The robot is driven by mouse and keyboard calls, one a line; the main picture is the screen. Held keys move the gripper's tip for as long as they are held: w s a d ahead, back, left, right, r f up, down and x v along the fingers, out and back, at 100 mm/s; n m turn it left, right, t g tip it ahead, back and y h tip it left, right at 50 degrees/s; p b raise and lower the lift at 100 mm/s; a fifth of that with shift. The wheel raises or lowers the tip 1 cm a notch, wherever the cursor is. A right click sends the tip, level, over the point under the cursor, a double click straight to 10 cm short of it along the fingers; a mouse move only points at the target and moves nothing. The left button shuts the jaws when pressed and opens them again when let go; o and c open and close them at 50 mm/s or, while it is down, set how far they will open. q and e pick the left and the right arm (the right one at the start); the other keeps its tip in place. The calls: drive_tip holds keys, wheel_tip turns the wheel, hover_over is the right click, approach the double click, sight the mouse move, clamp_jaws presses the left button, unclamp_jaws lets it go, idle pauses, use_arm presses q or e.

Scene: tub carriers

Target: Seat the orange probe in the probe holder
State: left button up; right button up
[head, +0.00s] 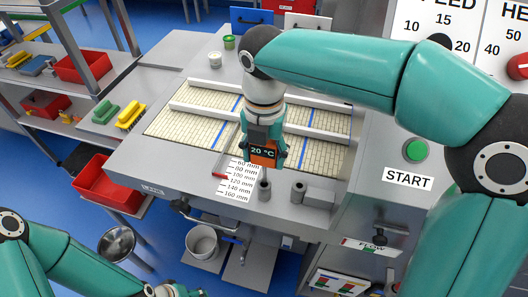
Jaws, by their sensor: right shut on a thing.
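The orange probe (264,160) has a dark display reading 20 °C. My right gripper (266,153) is shut on it, with a finger at each side, above the front of the grey worktop. Two grey upright cylinders stand at the front: one (264,190) directly below the probe in the picture, and another (298,191) to its right with a dark opening on top. I cannot tell for sure which is the probe holder, or whether the probe touches the left one. My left gripper (180,290) is low at the bottom edge, partly cut off; its fingers are unclear.
A white mm scale (240,182) with a red pointer lies left of the cylinders. Slatted conveyor lanes with light rails (205,110) lie behind. Small green-topped cups (229,42) stand at the back left. A START panel (408,177) rises at right. A bucket (203,242) stands below.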

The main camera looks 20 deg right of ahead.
sight(264, 182)
drive_tip(key=shift+f+b, duration=1.8)
drive_tip(key=shift+f, duration=1.05)
drive_tip(key=o, duration=1.3)
drive_tip(key=shift+c, duration=0.2)
wheel_tip(264, 182, up, 12)
drive_tip(key=shift+f, duration=0.1)
